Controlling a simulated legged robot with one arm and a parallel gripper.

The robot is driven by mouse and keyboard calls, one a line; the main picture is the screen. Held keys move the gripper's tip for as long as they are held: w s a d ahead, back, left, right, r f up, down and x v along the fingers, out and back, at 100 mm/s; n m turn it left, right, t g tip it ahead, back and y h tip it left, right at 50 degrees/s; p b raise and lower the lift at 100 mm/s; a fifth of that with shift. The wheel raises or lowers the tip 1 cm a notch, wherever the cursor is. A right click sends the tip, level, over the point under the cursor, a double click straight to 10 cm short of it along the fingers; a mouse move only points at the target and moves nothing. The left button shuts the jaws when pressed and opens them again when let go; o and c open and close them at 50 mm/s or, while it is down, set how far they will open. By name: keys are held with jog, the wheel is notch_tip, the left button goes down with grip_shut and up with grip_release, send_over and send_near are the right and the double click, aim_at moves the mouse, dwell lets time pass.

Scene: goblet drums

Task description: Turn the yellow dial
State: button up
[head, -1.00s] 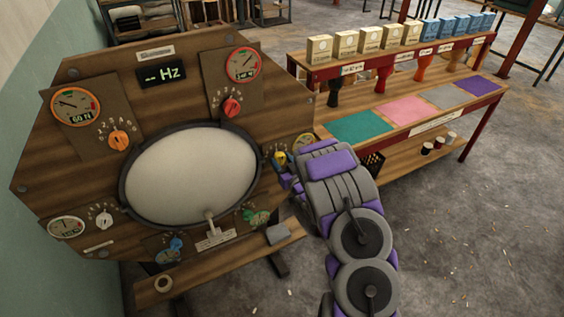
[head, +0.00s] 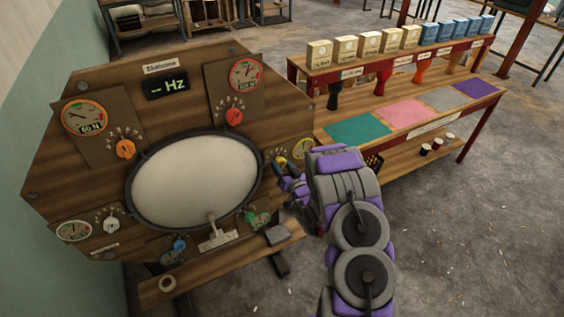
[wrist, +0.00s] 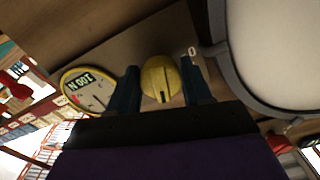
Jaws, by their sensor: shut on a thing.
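The yellow dial (wrist: 160,80) is a round knob on the wooden panel, with a dark pointer mark on its face. It also shows small in the head view (head: 281,161), at the right side of the panel, partly covered by my gripper. My gripper (wrist: 163,88) has one dark finger on each side of the dial and is shut on it. In the head view my gripper (head: 287,172) reaches the panel from the right. A yellow-rimmed gauge (wrist: 88,91) reading "100 N" sits beside the dial; it also shows in the head view (head: 302,148).
A large pale drumhead (head: 194,181) fills the panel's middle. Orange (head: 125,149), red (head: 234,117), white (head: 111,224), blue (head: 179,245) and green (head: 257,219) dials surround it. A display (head: 166,86) shows "– Hz". A shelf table with boxes and coloured mats (head: 358,130) stands right. Floor is open at lower right.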

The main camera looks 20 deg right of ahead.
jog(key=shift+r+m+p, duration=0.15)
jog(key=shift+m+p, duration=1.1)
jog(key=shift+m, duration=0.05)
jog(key=o, duration=1)
jog(key=shift+d, duration=0.1)
jog(key=shift+s, duration=0.1)
jog(key=s, duration=0.5)
jog(key=s+p, duration=0.1)
jog(key=s, duration=1.1)
jog(key=shift+s+d+f, duration=0.1)
jog(key=shift+d+f, duration=0.1)
jog(key=shift+d, duration=0.15)
